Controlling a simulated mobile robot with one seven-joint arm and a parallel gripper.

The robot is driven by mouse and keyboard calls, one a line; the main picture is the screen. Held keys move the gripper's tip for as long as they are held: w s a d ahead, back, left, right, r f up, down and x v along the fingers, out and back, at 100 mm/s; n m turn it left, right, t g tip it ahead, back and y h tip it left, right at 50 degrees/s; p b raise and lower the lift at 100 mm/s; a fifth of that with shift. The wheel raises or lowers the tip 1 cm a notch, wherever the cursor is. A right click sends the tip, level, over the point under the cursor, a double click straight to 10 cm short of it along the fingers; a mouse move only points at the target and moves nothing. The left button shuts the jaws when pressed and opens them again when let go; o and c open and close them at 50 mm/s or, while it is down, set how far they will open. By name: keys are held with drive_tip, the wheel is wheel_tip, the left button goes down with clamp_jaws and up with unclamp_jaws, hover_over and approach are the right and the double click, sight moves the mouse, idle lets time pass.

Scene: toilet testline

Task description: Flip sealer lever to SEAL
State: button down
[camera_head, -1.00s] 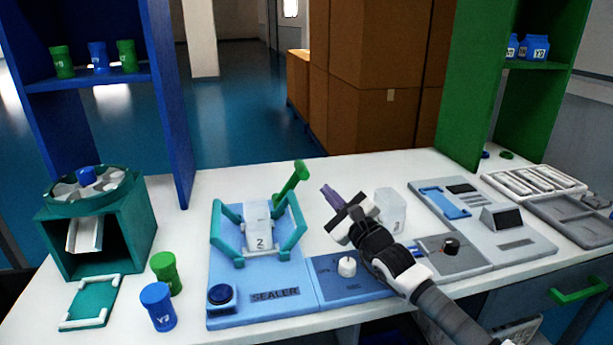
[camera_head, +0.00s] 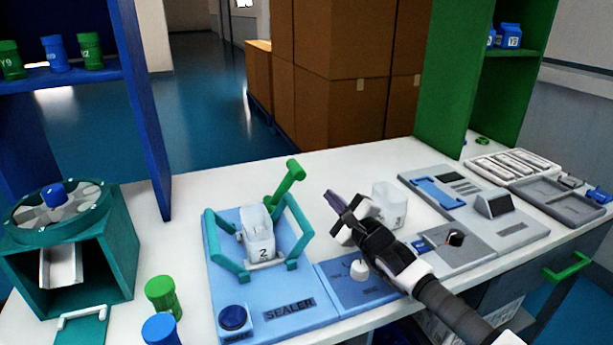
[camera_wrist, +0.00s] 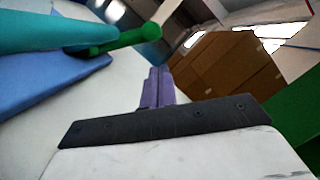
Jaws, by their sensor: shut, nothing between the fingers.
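The sealer (camera_head: 270,290) is a light blue base with a label reading SEALER and a teal frame at its back. Its green lever (camera_head: 287,184) stands up and tilts to the right at the back right of the frame. A white pouch or container marked 2 (camera_head: 258,235) sits inside the frame. My gripper (camera_head: 333,198) is to the right of the lever, apart from it, with its purple fingers together and empty. In the wrist view the lever (camera_wrist: 125,41) lies at upper left, beyond the shut fingers (camera_wrist: 157,85).
A translucent cup (camera_head: 390,204) stands just right of my gripper. A panel with a white knob (camera_head: 358,269) lies below it. Green (camera_head: 162,297) and blue (camera_head: 161,330) jars stand left of the sealer. A blue shelf post (camera_head: 146,120) rises at the left. Table behind the sealer is clear.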

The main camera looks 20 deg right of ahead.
sight(284, 187)
drive_tip(key=p+x, duration=0.3)
drive_tip(key=x, duration=0.7)
drive_tip(key=shift+a+r, duration=0.1)
drive_tip(key=shift+a, duration=0.1)
